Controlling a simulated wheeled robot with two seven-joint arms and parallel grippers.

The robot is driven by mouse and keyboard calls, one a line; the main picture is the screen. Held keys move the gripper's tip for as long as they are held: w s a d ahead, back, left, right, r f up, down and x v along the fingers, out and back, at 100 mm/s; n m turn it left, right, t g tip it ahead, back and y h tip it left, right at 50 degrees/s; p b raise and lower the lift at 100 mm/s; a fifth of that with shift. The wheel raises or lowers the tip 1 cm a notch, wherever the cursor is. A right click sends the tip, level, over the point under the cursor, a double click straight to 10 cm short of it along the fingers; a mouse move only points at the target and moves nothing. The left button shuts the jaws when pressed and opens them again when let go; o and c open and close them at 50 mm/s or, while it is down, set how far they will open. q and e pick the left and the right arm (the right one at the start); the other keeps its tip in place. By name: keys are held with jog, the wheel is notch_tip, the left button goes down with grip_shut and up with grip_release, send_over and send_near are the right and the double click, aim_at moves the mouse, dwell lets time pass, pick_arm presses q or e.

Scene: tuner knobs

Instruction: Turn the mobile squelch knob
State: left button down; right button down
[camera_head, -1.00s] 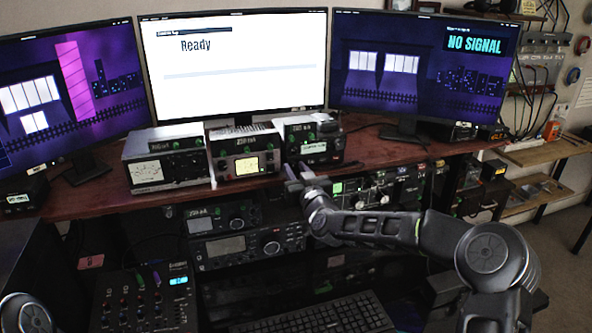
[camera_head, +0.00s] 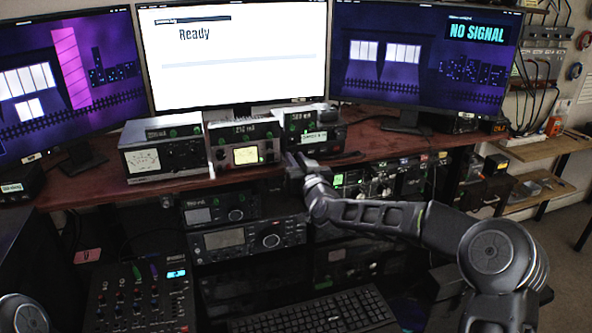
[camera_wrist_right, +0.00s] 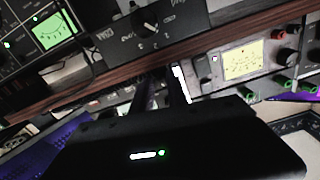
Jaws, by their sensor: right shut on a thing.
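My right gripper (camera_head: 293,163) is at the front edge of the shelf, just below and in front of a small black radio with a lit display (camera_head: 314,137). In the right wrist view its fingers (camera_wrist_right: 165,84) reach toward the dark edge of the shelf and the equipment there. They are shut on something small. The squelch knob itself is hidden by the fingers and the wrist, and its label cannot be read. My left gripper is out of view.
Two metered boxes (camera_head: 163,155) (camera_head: 243,151) stand left of the gripper on the wooden shelf (camera_head: 90,190). Radios (camera_head: 248,238) sit below, with a mixer (camera_head: 140,298) and keyboard (camera_head: 315,314) lower down. Monitors (camera_head: 235,55) stand behind.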

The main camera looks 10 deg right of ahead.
pick_arm(q)
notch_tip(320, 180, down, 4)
jog(key=b, duration=0.3)
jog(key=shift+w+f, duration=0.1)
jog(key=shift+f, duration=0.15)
pick_arm(e)
jog(key=m, duration=0.3)
jog(key=c, duration=1.6)
grip_release()
